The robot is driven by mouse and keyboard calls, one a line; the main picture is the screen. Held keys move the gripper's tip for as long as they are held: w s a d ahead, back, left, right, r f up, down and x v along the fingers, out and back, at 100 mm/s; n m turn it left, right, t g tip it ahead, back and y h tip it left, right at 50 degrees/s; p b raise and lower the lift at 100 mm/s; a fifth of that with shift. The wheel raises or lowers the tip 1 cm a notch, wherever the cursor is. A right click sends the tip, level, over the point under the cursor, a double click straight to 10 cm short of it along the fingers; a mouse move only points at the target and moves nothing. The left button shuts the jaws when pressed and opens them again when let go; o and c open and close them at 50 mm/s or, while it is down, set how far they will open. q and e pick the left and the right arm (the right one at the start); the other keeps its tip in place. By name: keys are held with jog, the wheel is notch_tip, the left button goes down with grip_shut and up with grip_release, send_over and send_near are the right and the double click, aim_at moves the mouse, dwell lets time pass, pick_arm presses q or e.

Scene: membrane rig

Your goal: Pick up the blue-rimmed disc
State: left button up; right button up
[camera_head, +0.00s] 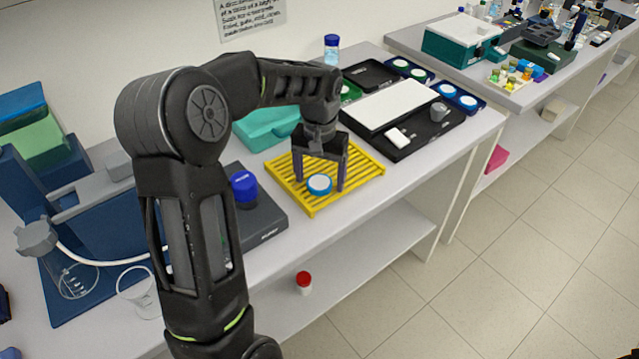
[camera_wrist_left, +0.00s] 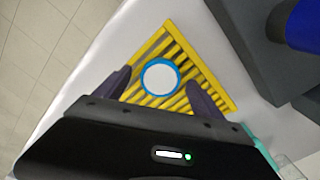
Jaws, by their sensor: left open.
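The blue-rimmed disc (camera_head: 319,184) has a white face and lies on the yellow slatted rack (camera_head: 296,204) on the bench. My left gripper (camera_head: 320,186) is open above the rack, with one finger on each side of the disc in the head view. In the left wrist view the disc (camera_wrist_left: 160,77) shows whole on the rack (camera_wrist_left: 209,82), ahead of and between the spread fingers (camera_wrist_left: 160,88). I cannot tell how far the fingertips are above the slats. My right gripper is not in view.
A black tray (camera_head: 408,147) with a white plate (camera_head: 390,105) lies to the right. The bench's front edge is close to the rack.

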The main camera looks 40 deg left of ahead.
pick_arm(q)
jog(key=shift+c, duration=0.3)
jog(key=c, duration=1.4)
